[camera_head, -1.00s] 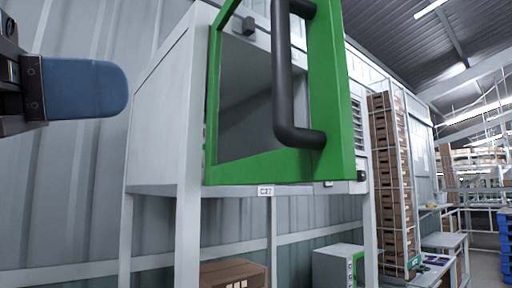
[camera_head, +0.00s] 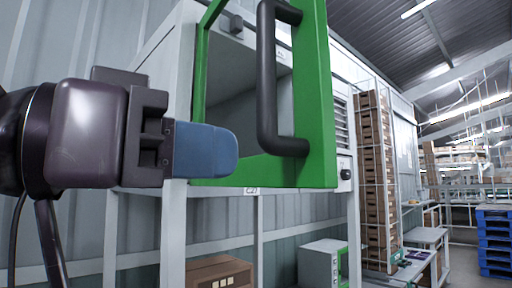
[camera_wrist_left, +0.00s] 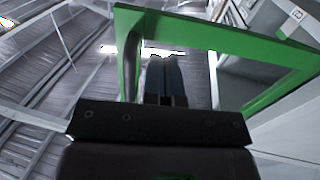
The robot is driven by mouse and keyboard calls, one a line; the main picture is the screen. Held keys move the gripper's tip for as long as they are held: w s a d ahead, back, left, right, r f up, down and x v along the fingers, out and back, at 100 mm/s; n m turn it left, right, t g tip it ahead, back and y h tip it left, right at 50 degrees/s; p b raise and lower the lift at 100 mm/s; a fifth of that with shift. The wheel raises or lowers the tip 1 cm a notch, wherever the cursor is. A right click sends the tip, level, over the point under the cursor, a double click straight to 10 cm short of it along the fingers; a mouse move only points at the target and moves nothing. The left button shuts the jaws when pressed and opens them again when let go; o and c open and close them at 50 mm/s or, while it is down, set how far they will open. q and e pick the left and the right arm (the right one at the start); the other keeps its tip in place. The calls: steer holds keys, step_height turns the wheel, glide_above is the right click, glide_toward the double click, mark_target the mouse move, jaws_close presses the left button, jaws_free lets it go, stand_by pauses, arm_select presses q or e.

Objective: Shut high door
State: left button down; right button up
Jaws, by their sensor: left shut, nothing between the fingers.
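The high door is a green frame (camera_head: 316,100) with a dark bar handle (camera_head: 266,90), and it stands open in front of a raised light-grey cabinet (camera_head: 165,70). Through the frame the cabinet's inside shows. My left gripper (camera_head: 228,152) is shut and empty, with blue finger pads, to the left of the handle and in front of the frame's lower left part. In the left wrist view the shut fingers (camera_wrist_left: 165,75) point toward the green frame (camera_wrist_left: 225,38), with the handle (camera_wrist_left: 132,60) just left of them. I cannot tell whether they touch the door. My right gripper is out of view.
A label C27 (camera_head: 252,190) sits under the cabinet. Below are a cardboard box (camera_head: 220,272) and a small grey-and-green unit (camera_head: 322,262). A tall rack of brown crates (camera_head: 374,180) and blue pallets (camera_head: 497,240) stand to the right.

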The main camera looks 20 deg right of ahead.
mark_target(280, 158)
arm_select(q)
steer(key=shift+w+d+p, duration=0.2)
steer(key=shift+d, duration=0.95)
steer(key=shift+w+d+p, duration=0.15)
steer(key=shift+d, duration=0.95)
